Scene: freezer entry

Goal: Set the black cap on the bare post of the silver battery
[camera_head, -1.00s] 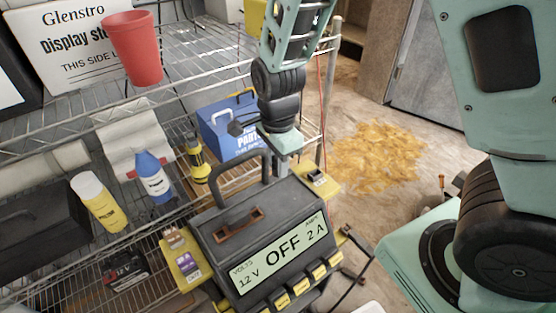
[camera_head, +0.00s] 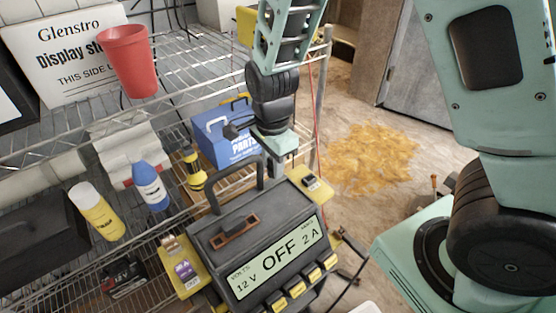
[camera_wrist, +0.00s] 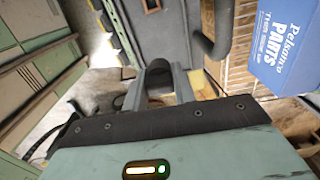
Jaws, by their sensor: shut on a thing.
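My gripper (camera_head: 282,150) is behind the battery charger's handle, near the charger's right yellow side tray. In the wrist view its two grey fingers (camera_wrist: 158,88) are shut on a dark, rounded thing, which looks like the black cap (camera_wrist: 158,67). The head view does not show the cap clearly. I cannot make out the silver battery or its bare post in either view. A dark battery (camera_head: 122,277) marked 12V stands on the lower wire shelf at the left.
The charger (camera_head: 240,215) reads OFF and has a raised handle (camera_head: 240,178). A blue PARTS box (camera_head: 215,138) is behind it. A yellow bottle (camera_head: 97,212), a blue-capped bottle (camera_head: 151,187) and a red cup (camera_head: 128,62) are at left. Yellow debris (camera_head: 370,158) lies on the floor.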

